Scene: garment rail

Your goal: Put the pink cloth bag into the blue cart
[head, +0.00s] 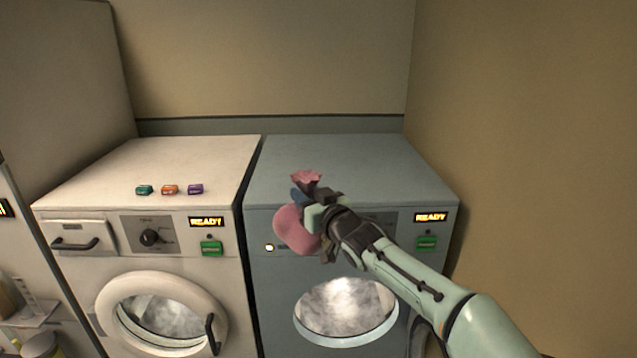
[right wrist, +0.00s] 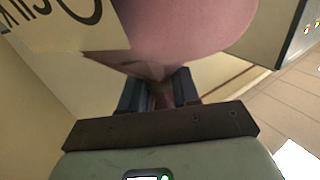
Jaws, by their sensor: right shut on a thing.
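The pink cloth bag (head: 294,230) hangs in my right gripper (head: 312,200) in the head view, in front of the blue-grey machine. The gripper is shut on the bag's gathered neck, with a pink tuft above the fingers and the round body below. In the right wrist view the bag (right wrist: 190,35) fills the upper middle, and its neck is pinched between the blue fingers of the gripper (right wrist: 158,95). The blue cart is not seen in either view. My left gripper is not in view.
A white washing machine (head: 185,240) stands left of the blue-grey machine (head: 350,165); both displays read READY. Three small coloured boxes (head: 169,189) lie on the white machine. A wall (head: 540,150) closes the right side. A pale panel with dark lettering (right wrist: 60,30) shows in the wrist view.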

